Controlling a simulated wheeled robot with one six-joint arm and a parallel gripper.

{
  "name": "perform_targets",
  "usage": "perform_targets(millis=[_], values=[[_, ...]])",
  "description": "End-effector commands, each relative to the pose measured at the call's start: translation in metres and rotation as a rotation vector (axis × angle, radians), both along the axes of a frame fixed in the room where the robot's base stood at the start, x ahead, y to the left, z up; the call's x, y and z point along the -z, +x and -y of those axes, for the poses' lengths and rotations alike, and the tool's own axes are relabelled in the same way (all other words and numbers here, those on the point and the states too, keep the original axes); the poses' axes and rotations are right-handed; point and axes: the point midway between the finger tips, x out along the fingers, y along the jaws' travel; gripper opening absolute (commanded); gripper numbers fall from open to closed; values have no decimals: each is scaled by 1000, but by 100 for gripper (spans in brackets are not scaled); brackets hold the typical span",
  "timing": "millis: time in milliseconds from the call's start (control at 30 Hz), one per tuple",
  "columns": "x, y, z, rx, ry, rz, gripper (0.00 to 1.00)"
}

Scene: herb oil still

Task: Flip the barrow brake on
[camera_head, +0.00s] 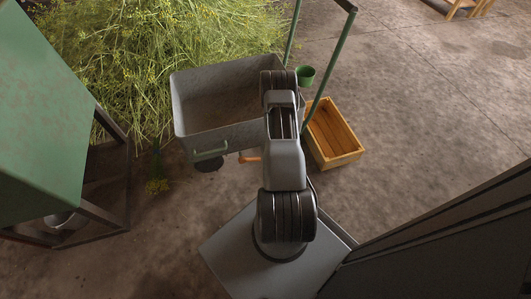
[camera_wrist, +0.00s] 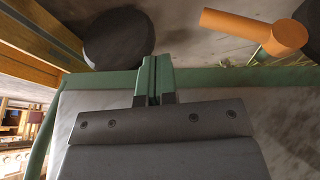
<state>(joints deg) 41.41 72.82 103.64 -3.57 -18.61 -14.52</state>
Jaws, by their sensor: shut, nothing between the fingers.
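The barrow (camera_head: 222,132) is a grey metal tray with green handle bars, standing in the middle of the head view. An orange lever (camera_head: 249,159) sticks out at the near side of the barrow, just left of my arm. In the wrist view a thick orange cylinder (camera_wrist: 250,30), which looks like this lever, lies at upper right. My gripper (camera_wrist: 154,66) shows there with its green fingers together and empty, left of the orange cylinder and apart from it. In the head view my arm hides my gripper.
A wooden crate (camera_head: 346,158) lies right of the barrow, with a small green pot (camera_head: 306,74) behind it. A heap of yellow-flowered herbs (camera_head: 150,45) fills the back left. A green box on a dark frame (camera_head: 40,120) stands at left.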

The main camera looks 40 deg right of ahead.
Motion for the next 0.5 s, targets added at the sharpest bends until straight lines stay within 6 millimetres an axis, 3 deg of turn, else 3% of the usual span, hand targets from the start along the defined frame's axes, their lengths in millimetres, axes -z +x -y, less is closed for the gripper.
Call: perform_targets(millis=[33,200,500], values=[[-12,-6,4,4,0,1,0],[-31,-20,12,2,0,0,0],[-46,-33,19,1,0,0,0]])
